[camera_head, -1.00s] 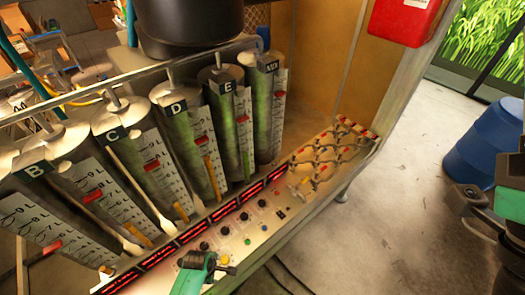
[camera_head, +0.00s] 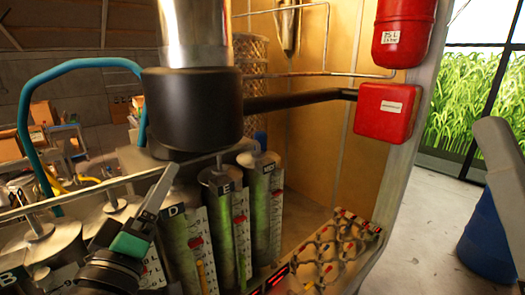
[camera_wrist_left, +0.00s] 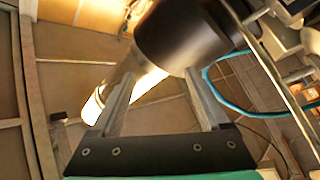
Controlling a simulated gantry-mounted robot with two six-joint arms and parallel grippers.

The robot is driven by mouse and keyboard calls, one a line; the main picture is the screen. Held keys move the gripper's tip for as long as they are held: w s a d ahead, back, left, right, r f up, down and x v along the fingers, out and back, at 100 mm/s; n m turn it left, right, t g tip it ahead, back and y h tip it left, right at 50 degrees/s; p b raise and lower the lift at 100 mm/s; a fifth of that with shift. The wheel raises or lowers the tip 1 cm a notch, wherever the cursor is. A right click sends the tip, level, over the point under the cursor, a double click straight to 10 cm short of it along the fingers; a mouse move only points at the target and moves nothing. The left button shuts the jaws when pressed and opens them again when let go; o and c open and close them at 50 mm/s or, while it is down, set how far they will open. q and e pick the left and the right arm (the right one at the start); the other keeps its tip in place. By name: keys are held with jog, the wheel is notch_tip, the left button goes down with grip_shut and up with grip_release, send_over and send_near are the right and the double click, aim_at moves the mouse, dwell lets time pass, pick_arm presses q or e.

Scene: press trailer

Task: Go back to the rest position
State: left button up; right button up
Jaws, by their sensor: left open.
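My left gripper (camera_head: 165,178) is raised in front of the labelled cylinders in the head view, its fingers pointing up and to the right. In the left wrist view its two grey fingers (camera_wrist_left: 160,78) stand apart with nothing between them. Beyond them show a black drum (camera_wrist_left: 185,35) and a bright metal pipe. The gripper hides part of the cylinders near D. My right gripper does not show; a grey part at the right edge of the head view may be of my right arm.
Cylinders D (camera_head: 180,235), E (camera_head: 222,185) and MIX (camera_head: 262,200) stand below the black drum (camera_head: 192,110). A valve panel (camera_head: 330,255) lies lower right. A red box (camera_head: 386,112) hangs on the wall. A blue barrel (camera_head: 485,245) stands right, on open floor.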

pick_arm(q)
jog(key=s+r+m+t, duration=0.6)
jog(key=s+r+m, duration=0.3)
jog(key=s+r, duration=0.5)
jog(key=s, duration=0.4)
jog(key=shift+a+m+h, duration=0.35)
jog(key=shift+m+h, duration=0.05)
jog(key=shift+w+f, duration=0.1)
notch_tip(320, 180, down, 40)
jog(key=b, duration=4)
jog(key=shift+f, duration=0.2)
jog(key=shift+b, duration=0.3)
jog(key=shift+c, duration=0.2)
